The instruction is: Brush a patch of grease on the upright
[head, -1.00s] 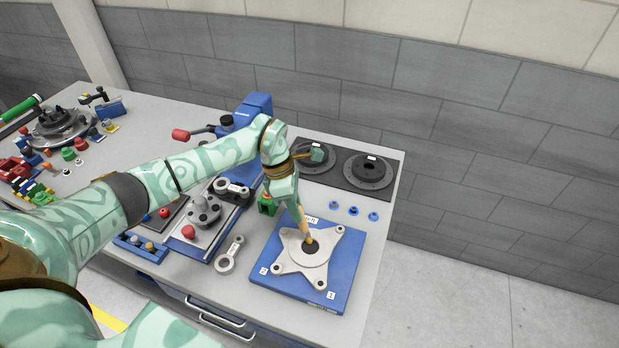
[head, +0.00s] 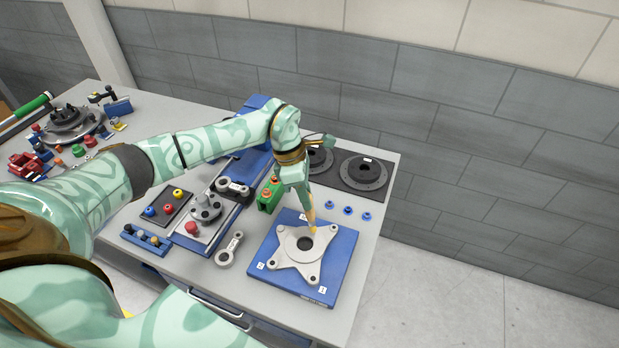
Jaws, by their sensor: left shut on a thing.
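The upright (head: 287,251) is a pale grey, star-shaped plate with a dark round central hole. It lies on a blue fixture plate (head: 338,266) with numbered labels. My left gripper (head: 304,192) is above the upright's far edge, pointing down, shut on a slim tan brush (head: 311,216). The brush's tip is at the upper right of the hole, over the upright's rim; I cannot tell whether it touches. I cannot make out a separate grease patch. My right gripper is not in view.
Several blue plugs (head: 348,210) sit right of the brush. Black round hubs (head: 363,173) stand behind. Left of the fixture are a grey link (head: 229,249), a green block (head: 270,195) and a blue vise-like tool. The bench's right edge is close to the fixture.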

